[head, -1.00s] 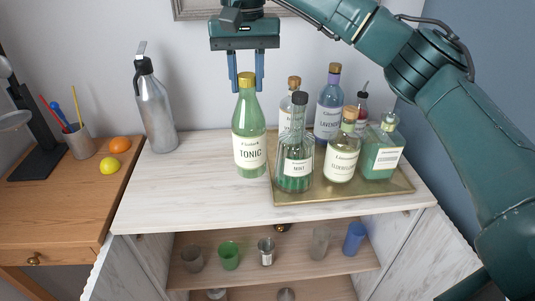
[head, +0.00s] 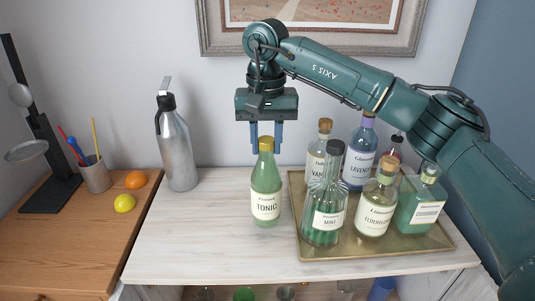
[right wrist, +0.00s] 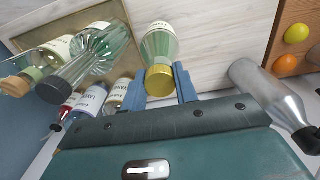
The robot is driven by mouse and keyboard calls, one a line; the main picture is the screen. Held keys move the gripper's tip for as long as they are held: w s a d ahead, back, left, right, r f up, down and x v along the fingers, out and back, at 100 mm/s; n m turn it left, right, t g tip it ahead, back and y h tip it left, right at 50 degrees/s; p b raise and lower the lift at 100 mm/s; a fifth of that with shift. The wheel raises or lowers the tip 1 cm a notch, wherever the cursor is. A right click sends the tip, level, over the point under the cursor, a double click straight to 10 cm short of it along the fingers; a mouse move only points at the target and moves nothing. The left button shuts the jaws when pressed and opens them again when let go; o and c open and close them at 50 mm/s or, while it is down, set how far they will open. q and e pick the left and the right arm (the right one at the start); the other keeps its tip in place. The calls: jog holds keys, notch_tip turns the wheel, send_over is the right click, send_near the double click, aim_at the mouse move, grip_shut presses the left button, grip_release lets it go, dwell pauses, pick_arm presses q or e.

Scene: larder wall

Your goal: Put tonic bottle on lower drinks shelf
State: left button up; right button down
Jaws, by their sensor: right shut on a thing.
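The tonic bottle (head: 266,188) is green with a gold cap and a white label. It is upright over the white counter, just left of the gold tray; I cannot tell whether its base touches the counter. My right gripper (head: 266,142) points down from above and is shut on its cap. In the right wrist view the gold cap (right wrist: 159,80) sits between the two blue fingers (right wrist: 160,87). Below the counter only a strip of a shelf with glasses shows at the bottom edge, so the lower drinks shelf is mostly hidden. My left gripper is out of view.
The gold tray (head: 345,245) holds several bottles, with the mint bottle (head: 327,205) closest to the tonic bottle. A steel siphon (head: 177,150) stands at the back left. A wooden side table (head: 75,235) holds fruit and a pen cup. The counter's left part is clear.

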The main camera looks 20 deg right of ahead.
aim_at(266, 154)
jog(key=shift+f, duration=1.65)
jog(key=c, duration=1.5)
grip_release()
jog(key=shift+f, duration=0.1)
jog(key=o, duration=0.4)
